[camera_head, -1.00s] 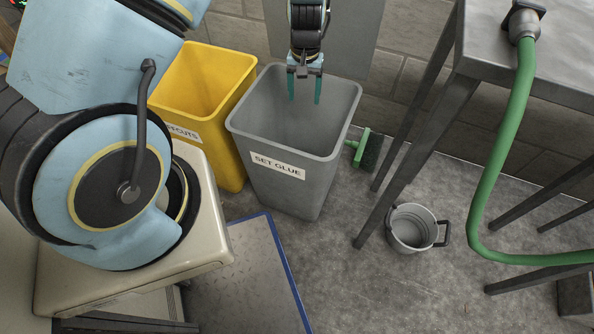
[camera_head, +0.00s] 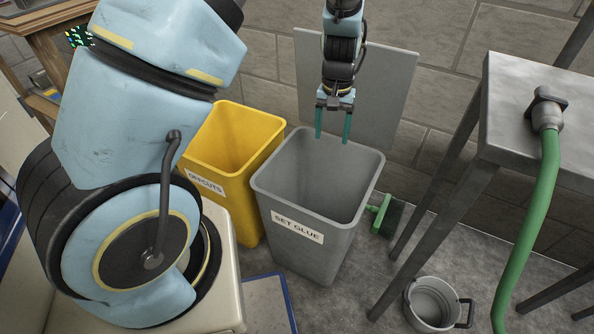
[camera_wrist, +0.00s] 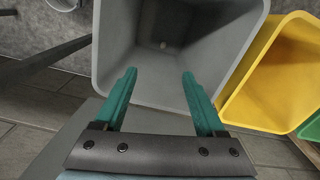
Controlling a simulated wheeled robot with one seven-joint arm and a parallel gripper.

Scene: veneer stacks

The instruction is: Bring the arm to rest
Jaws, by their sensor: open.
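My gripper (camera_head: 333,124) hangs with its teal fingers pointing down over the back part of the grey bin labelled SET GLUE (camera_head: 292,236). The fingers are apart with nothing between them. In the wrist view my gripper (camera_wrist: 160,88) is open above the mouth of the grey bin (camera_wrist: 262,22).
A yellow OFFCUTS bin (camera_head: 205,188) stands left of the grey bin. A green brush (camera_head: 385,215), a grey bucket (camera_head: 434,304) and a metal table (camera_head: 510,110) with a green hose (camera_head: 540,200) are to the right. A grey panel (camera_head: 385,90) leans on the wall behind.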

